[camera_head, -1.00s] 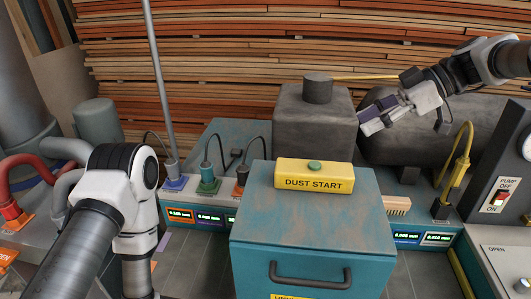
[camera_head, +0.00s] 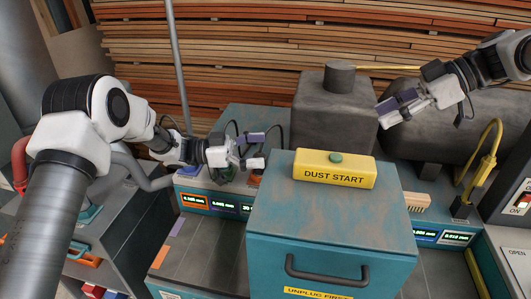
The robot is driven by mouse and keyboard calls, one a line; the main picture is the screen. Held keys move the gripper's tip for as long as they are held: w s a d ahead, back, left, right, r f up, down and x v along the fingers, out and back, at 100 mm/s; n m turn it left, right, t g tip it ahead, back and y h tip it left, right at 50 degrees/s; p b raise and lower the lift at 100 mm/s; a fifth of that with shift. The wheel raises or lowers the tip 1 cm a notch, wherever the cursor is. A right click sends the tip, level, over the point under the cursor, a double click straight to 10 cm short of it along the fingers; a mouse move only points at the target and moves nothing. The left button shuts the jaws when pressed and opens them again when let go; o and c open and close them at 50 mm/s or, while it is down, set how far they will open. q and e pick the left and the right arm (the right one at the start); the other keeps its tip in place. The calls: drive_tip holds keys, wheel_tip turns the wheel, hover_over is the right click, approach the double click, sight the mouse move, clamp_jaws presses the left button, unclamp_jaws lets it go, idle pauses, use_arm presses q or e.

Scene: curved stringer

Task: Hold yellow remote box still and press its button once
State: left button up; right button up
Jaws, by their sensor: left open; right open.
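The yellow remote box (camera_head: 333,170) marked "DUST START" sits on top of the teal cabinet (camera_head: 340,200). Its round green button (camera_head: 335,158) stands on its upper face. My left gripper (camera_head: 260,150) is open and empty, just left of the box and apart from it, with its fingers pointing right. My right gripper (camera_head: 383,114) is open and empty, above and to the right of the box, in front of the grey machine. Nothing hides the box or its button.
A grey block-shaped machine (camera_head: 328,110) stands behind the box. Several plugs and displays line the teal bench, with a wooden brush (camera_head: 417,201) at the right. A pump switch panel (camera_head: 519,200) stands far right. The cabinet top around the box is clear.

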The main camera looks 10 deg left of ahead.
sight(300, 155)
use_arm(q)
drive_tip(key=s+d+m+g, duration=0.1)
drive_tip(key=s+d+r+m+g, duration=0.1)
drive_tip(key=s+g, duration=0.1)
drive_tip(key=shift+d+r+g, duration=0.2)
drive_tip(key=shift+d+g, duration=0.1)
drive_tip(key=shift+d, duration=0.1)
drive_tip(key=d, duration=0.7)
drive_tip(key=shift+d+f, duration=0.1)
drive_tip(key=shift+d, duration=0.2)
drive_tip(key=shift+a, duration=0.15)
use_arm(e)
drive_tip(key=shift+s+d, duration=0.1)
drive_tip(key=shift+s, duration=0.05)
use_arm(q)
drive_tip(key=shift+w, duration=0.1)
drive_tip(key=c, duration=1.6)
drive_tip(key=shift+o, duration=0.2)
use_arm(e)
clamp_jaws()
